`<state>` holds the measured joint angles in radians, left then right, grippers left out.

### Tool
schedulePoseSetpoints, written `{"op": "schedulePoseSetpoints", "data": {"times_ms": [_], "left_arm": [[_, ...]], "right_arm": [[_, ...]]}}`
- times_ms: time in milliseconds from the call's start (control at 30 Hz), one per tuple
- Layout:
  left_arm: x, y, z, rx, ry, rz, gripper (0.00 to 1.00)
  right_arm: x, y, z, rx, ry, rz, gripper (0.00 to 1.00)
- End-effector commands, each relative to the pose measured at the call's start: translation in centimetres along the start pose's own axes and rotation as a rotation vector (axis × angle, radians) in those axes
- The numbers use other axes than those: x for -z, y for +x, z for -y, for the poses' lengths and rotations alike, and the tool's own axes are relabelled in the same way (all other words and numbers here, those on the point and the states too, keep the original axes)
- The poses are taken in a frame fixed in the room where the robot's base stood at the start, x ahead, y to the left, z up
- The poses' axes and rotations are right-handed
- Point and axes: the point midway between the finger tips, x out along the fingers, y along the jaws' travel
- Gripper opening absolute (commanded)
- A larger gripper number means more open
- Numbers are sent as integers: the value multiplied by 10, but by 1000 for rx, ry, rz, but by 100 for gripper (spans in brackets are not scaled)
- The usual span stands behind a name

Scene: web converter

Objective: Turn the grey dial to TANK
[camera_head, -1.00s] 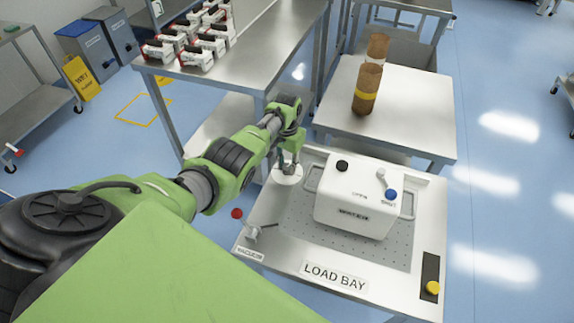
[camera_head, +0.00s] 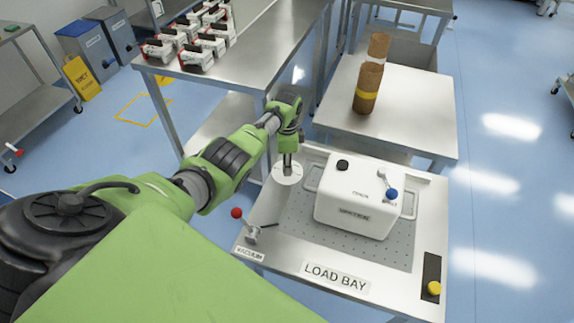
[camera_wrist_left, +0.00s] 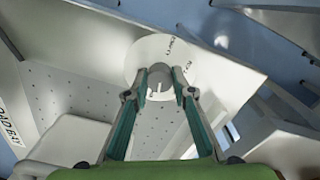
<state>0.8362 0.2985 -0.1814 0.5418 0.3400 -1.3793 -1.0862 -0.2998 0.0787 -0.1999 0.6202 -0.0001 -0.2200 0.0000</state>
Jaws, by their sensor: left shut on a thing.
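The grey dial (camera_wrist_left: 160,76) sits on a round white plate (camera_wrist_left: 150,50) with small dark lettering on its rim; I cannot read the lettering. In the head view the white plate (camera_head: 288,178) lies at the back left corner of the load bay table, and the dial is hidden by the gripper. My left gripper (camera_head: 287,163) points down at the dial and is shut on it. In the left wrist view the two fingers of the gripper (camera_wrist_left: 161,78) sit on either side of the dial. My right gripper is not in view.
A white box (camera_head: 357,200) with a black knob and a blue-tipped lever stands right of the dial on the load bay table (camera_head: 300,240). A red-knobbed lever (camera_head: 245,225) is in front. Brown cylinders (camera_head: 368,85) stand on a table behind.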

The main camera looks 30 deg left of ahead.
Motion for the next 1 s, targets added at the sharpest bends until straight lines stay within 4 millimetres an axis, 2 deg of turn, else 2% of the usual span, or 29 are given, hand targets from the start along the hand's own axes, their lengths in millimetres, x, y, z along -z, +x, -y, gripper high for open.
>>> {"op": "schedulePoseSetpoints", "data": {"times_ms": [400, 967, 1000], "left_arm": [[1, -1, 1, 3, 203, -3, 2], [1, -1, 1, 4, 236, -2, 2], [1, -1, 1, 4, 236, -2, 26]], "right_arm": [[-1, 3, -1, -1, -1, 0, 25], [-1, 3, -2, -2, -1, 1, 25], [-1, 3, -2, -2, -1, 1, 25]]}}
